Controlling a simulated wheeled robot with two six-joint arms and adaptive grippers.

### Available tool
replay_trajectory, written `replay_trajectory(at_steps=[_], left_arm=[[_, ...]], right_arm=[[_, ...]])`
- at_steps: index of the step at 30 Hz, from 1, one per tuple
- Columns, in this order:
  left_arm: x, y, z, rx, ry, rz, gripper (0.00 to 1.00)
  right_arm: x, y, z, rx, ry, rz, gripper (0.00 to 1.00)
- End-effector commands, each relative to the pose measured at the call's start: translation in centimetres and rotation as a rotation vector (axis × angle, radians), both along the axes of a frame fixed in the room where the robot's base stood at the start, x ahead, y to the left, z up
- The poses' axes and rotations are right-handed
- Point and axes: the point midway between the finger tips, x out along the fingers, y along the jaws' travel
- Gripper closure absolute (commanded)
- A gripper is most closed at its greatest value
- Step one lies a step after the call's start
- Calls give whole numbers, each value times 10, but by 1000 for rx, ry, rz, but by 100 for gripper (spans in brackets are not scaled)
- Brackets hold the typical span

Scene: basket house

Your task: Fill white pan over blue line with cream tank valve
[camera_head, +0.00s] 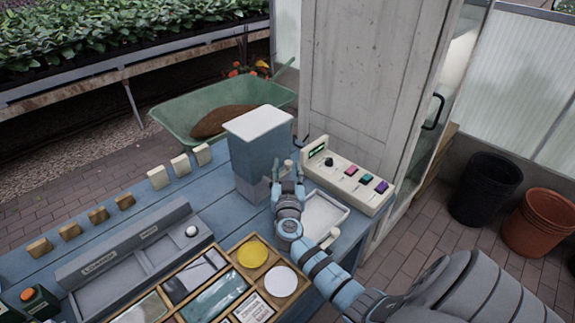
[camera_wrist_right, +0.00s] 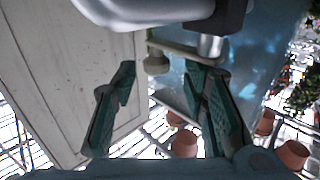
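The tank (camera_head: 258,150), a tall blue-grey container with a white lid, stands on the blue bench. Its bluish wall (camera_wrist_right: 262,75) fills the right of the right wrist view. There, a cream bar with a knob (camera_wrist_right: 157,62), apparently the valve handle, and a metal spout (camera_wrist_right: 211,46) show ahead of my fingers. My right gripper (camera_head: 287,172) is beside the tank's right side. In the wrist view its green fingers (camera_wrist_right: 160,78) are apart with nothing clearly between them. The white pan (camera_head: 329,207) lies to its right, partly behind my arm. I cannot make out its blue line. My left gripper is not in view.
A cream panel (camera_head: 348,176) with a dark knob and coloured buttons stands behind the pan. A wooden divided tray (camera_head: 235,250) and a grey station (camera_head: 130,255) are front left. Several small blocks line the bench's back left. A green wheelbarrow (camera_head: 190,110) is beyond.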

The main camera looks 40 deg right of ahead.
Motion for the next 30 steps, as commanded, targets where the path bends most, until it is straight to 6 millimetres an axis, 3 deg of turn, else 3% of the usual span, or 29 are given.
replay_trajectory(at_steps=[5,13,14,21,30], left_arm=[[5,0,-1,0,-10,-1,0],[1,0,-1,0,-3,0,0],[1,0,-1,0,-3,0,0],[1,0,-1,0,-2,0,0],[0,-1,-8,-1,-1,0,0]], right_arm=[[12,-11,0,-1,0,-1,60],[14,-13,-1,0,1,-2,60],[14,-13,-1,0,1,-2,62],[13,-13,-1,0,1,-2,100],[12,-13,-2,1,-1,-24,100]])
